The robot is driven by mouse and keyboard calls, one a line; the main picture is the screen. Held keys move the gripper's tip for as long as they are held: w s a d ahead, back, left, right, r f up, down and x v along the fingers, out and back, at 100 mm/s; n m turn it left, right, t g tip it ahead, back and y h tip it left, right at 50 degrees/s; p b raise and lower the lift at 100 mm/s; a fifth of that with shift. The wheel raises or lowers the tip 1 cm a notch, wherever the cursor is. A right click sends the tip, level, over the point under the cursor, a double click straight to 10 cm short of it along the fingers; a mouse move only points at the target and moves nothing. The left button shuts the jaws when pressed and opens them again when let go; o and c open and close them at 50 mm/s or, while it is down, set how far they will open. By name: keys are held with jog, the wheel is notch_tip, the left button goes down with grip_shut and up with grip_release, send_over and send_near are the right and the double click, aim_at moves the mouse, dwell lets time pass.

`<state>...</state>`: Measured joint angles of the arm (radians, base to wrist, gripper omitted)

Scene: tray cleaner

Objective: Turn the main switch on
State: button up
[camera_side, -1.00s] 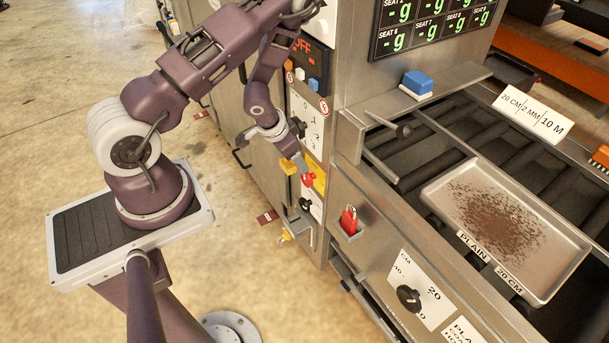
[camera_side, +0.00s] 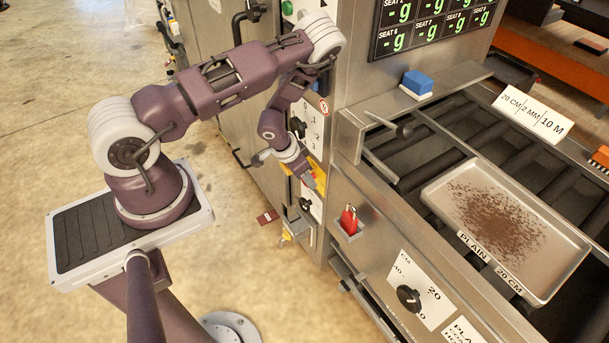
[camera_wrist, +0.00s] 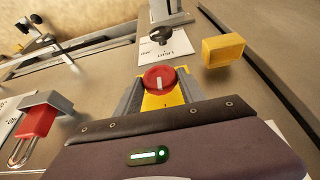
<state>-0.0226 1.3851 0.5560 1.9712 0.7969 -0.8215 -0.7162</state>
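The main switch appears to be the round red knob (camera_wrist: 158,78) on a yellow plate (camera_wrist: 165,100) in the wrist view. A pale mark runs upright across its face. In the side view the knob is hidden behind my gripper, and part of the yellow plate (camera_side: 320,176) shows. My gripper (camera_side: 309,182) is at the plate, pointing down and right. In the wrist view my gripper (camera_wrist: 160,86) has its grey fingers apart, one on each side of the knob, with yellow showing between them. I cannot tell whether they touch the knob.
A yellow block (camera_wrist: 222,50) and a black knob (camera_wrist: 161,35) by a LIGHT label lie near the switch. A red padlock (camera_side: 349,220) hangs to the right in the side view. A tray (camera_side: 440,199) of brown bits rests on the rollers.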

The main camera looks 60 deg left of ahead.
jog(key=c, duration=0.4)
jog(key=shift+o, duration=0.2)
jog(key=shift+d+y, duration=0.1)
jog(key=shift+y, duration=0.2)
jog(key=shift+d+m+y, duration=0.2)
jog(key=shift+m+y, duration=0.1)
jog(key=shift+y, duration=0.6)
jog(key=y, duration=0.3)
jog(key=shift+d+f+m+y, duration=0.2)
jog(key=shift+d+m+y, duration=0.1)
jog(key=shift+d+m, duration=0.1)
jog(key=y, duration=0.3)
jog(key=m+y, duration=0.1)
jog(key=y, duration=0.1)
jog(key=shift+d+f+t, duration=0.2)
jog(key=shift+f+t, duration=0.1)
jog(key=shift+t, duration=0.1)
jog(key=o, duration=1.3)
